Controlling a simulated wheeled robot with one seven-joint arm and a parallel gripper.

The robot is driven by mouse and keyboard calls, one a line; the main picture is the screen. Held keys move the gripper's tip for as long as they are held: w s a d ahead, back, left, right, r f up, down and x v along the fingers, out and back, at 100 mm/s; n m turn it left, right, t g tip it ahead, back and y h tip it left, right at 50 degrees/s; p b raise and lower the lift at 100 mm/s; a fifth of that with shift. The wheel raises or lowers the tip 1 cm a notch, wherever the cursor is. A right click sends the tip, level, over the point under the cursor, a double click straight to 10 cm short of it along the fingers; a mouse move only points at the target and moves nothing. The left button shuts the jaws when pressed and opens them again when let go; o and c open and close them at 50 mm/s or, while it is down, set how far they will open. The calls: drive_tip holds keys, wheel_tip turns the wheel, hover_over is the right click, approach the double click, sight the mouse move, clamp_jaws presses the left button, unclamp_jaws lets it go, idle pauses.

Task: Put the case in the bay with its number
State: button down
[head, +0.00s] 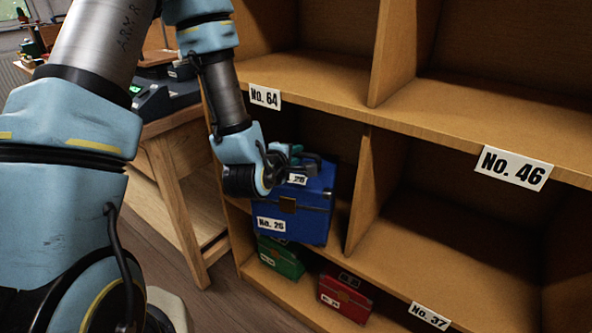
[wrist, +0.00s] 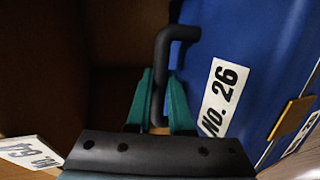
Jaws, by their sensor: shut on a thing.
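The blue case (head: 295,205) has a dark handle, a brass clasp and "No. 26" labels on its front and top. In the head view it is at the middle-left bay (head: 320,140), over that bay's front edge. I cannot tell whether it touches the shelf. My gripper (head: 296,153) is shut on its handle. In the wrist view the green fingers (wrist: 160,103) close around the black handle (wrist: 168,55), with the blue case (wrist: 250,50) to the right. The front edge below this bay is hidden behind the case, so no number shows there.
The wooden shelf has edge labels "No. 64" (head: 265,96), "No. 46" (head: 514,168) and "No. 37" (head: 430,315). An upright divider (head: 364,190) stands right of the case. A green case (head: 279,258) and a red case (head: 345,297) sit below. The right bays look empty. A workbench (head: 180,150) stands left.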

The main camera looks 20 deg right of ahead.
drive_tip(key=b, duration=0.2)
drive_tip(key=shift+w+d+b, duration=0.3)
drive_tip(key=shift+d+b, duration=0.05)
drive_tip(key=shift+b, duration=0.05)
drive_tip(key=shift+d+r+b, duration=0.1)
drive_tip(key=shift+b, duration=0.95)
drive_tip(key=shift+w+d+r, duration=0.1)
drive_tip(key=r+p+x, duration=0.1)
drive_tip(key=x, duration=1.4)
drive_tip(key=shift+w+r, duration=0.2)
drive_tip(key=shift+w, duration=0.05)
drive_tip(key=shift+d, duration=0.15)
drive_tip(key=c, duration=1.2)
unclamp_jaws()
drive_tip(key=shift+f, duration=0.2)
drive_tip(key=o, duration=0.4)
